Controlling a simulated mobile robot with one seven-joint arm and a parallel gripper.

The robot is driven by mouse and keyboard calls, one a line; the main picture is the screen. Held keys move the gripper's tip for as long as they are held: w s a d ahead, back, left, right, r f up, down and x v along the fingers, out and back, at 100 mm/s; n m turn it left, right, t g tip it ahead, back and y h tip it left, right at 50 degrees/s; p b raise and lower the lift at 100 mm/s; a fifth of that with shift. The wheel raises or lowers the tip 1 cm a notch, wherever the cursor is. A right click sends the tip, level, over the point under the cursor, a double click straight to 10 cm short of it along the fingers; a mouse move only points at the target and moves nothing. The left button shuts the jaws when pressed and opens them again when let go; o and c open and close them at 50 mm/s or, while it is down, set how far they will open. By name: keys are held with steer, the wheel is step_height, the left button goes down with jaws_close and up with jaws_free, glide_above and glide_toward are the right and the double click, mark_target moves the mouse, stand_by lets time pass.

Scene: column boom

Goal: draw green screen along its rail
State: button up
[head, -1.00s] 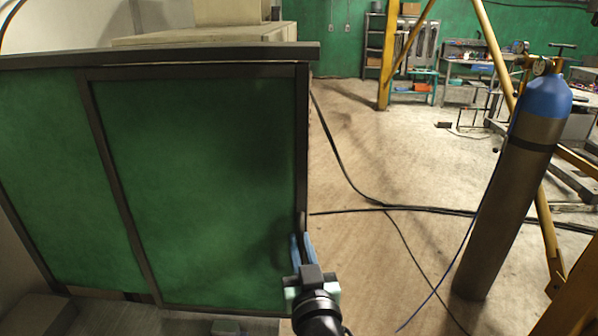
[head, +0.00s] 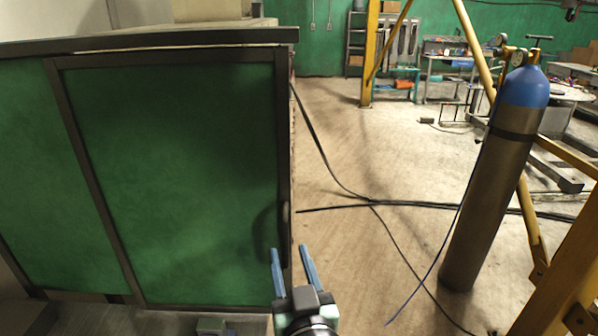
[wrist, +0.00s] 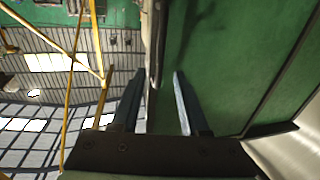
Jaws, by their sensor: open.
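The green screen (head: 170,170) fills the left of the head view, its dark-framed panel hanging under a dark top rail (head: 150,42). A slim upright handle (head: 285,219) is on its right edge post (head: 283,140). My gripper (head: 290,249) is open and empty, its blue fingers just below the handle in the picture. In the wrist view my gripper (wrist: 159,73) has its fingers spread, with the handle (wrist: 156,62) and post edge lying between or just beyond the tips. I see no contact. The green screen (wrist: 230,60) fills the right of that view.
A blue-topped gas cylinder (head: 492,190) stands at the right beside a yellow frame (head: 520,215). Black cables (head: 400,205) cross the floor. Open floor (head: 345,140) lies right of the screen. Shelves and a workbench (head: 450,70) stand at the back.

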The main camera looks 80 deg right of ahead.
steer(key=v, duration=0.7)
stand_by(0.4)
steer(key=shift+r, duration=0.1)
